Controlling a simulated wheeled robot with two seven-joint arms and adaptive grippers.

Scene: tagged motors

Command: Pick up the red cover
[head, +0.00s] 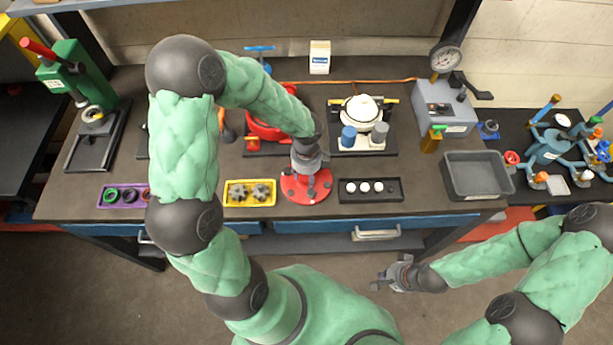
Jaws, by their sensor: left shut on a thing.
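The red cover (292,189) is a round red disc with small dark marks near its rim. It is at the front middle of the workbench, between the yellow tray and the black tray. My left gripper (309,183) is over it, pointing down, and is shut on it; the gripper hides part of the disc. I cannot tell whether the cover touches the bench. My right gripper (382,282) is low in front of the bench, away from the cover, and its fingers are too small to read.
A yellow tray (249,204) with metal gears is left of the cover. A black tray (371,196) with white pieces is right. Behind stand a red motor (263,131) and a white motor (361,109). A grey bin (477,187) is at the right. Bare bench lies between.

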